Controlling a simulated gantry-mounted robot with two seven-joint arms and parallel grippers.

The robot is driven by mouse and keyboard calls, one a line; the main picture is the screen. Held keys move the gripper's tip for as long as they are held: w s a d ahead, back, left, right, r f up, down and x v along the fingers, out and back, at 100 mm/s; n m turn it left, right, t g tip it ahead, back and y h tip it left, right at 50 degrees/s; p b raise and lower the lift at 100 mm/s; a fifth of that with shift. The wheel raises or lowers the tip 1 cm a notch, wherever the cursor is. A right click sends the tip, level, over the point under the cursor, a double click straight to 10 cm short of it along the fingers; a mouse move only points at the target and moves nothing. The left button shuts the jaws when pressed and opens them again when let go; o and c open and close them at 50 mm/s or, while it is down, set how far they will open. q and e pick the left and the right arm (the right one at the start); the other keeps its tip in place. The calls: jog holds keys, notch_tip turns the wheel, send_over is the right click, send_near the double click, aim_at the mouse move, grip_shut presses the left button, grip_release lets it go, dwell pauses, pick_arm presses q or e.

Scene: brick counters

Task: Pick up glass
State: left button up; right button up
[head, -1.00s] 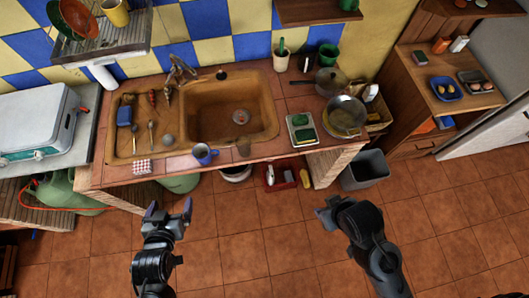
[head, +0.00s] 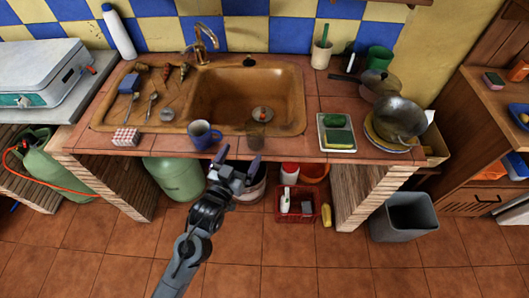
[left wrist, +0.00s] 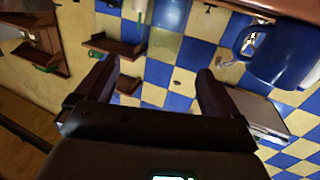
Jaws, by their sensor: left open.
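The glass (head: 256,135) is a small brownish see-through tumbler. It stands upright on the front rim of the tiled counter (head: 270,151), just right of a blue mug (head: 203,134). My left gripper (head: 238,162) is open and empty, in front of the counter edge and just below the glass in the head view, apart from it. In the left wrist view, the two fingers (left wrist: 150,85) are spread with nothing between them. The blue mug (left wrist: 275,55) shows large at the upper right there; I cannot make out the glass. My right gripper is not in view.
A sink (head: 245,100) lies behind the glass. Below are a red basket (head: 297,204) and a grey bin (head: 404,216).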

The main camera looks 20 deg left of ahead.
aim_at(251, 138)
pick_arm(q)
jog(key=w, duration=0.2)
jog(key=w+b, duration=0.1)
jog(key=w, duration=0.1)
jog(key=w+f+b, duration=0.1)
jog(key=w, duration=0.1)
jog(key=shift+w+d, duration=0.1)
jog(key=shift+w, duration=0.2)
jog(key=shift+w+d+f+b, duration=0.1)
jog(key=shift+w+b, duration=0.4)
jog(key=shift+b, duration=0.05)
jog(key=w+b, duration=0.1)
jog(key=w, duration=0.3)
jog(key=shift+d, duration=0.1)
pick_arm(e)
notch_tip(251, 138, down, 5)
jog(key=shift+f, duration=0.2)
pick_arm(q)
jog(key=c, duration=1.1)
jog(key=shift+c, duration=0.3)
